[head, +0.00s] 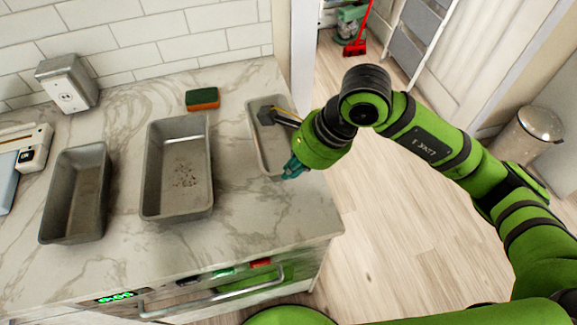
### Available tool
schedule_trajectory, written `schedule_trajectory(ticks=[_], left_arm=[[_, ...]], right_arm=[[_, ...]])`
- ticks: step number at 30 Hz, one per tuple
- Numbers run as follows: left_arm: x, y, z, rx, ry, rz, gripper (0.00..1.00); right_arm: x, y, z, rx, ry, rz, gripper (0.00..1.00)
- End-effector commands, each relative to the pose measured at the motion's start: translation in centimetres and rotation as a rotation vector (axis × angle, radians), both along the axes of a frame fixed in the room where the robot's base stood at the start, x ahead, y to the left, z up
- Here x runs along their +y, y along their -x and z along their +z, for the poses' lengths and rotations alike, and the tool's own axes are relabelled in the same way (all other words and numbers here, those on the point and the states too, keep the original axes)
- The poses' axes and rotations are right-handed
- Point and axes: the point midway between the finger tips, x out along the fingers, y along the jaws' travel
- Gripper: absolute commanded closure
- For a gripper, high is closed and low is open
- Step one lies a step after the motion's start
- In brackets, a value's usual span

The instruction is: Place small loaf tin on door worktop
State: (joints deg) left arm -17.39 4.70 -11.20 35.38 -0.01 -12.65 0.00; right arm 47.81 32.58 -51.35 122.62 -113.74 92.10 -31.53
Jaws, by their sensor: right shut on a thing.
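A small grey loaf tin (266,151) is at the right end of the marble worktop (255,216), near the doorway. My right gripper (276,138) is at its right side, shut on the tin, with a dark finger over its far part and a teal tip near its near right corner. My wrist hides part of the tin's right rim. I cannot tell whether the tin touches the worktop. Two more grey tins stand to the left, a larger one (179,177) in the middle and another (76,194) further left. My left gripper is not in view.
An orange and green sponge (202,98) lies behind the tins. A metal socket box (68,85) stands by the tiled wall. An oven handle (215,295) runs along the front. The marble between the middle and right tins is clear. A bin (525,137) stands on the floor at right.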

Motion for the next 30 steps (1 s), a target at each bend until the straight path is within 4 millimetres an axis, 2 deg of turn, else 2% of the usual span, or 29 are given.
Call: schedule_trajectory(ticks=[4, 15, 28, 29, 30], left_arm=[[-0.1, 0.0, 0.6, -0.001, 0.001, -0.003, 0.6], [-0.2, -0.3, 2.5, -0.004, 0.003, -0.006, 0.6], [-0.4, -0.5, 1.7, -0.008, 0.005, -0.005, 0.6], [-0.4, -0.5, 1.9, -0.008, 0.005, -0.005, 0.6], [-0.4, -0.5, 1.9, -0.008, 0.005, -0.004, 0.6]], right_arm=[[0.8, -1.2, -0.7, -0.001, -0.002, 0.0, 1.0], [0.8, -1.3, -4.7, -0.001, -0.002, 0.0, 1.0], [0.9, -1.3, -5.4, -0.004, -0.003, 0.001, 1.0], [0.8, -1.3, -5.3, -0.001, -0.001, 0.001, 0.81], [0.8, -1.3, -5.2, -0.001, 0.0, 0.0, 0.69]])
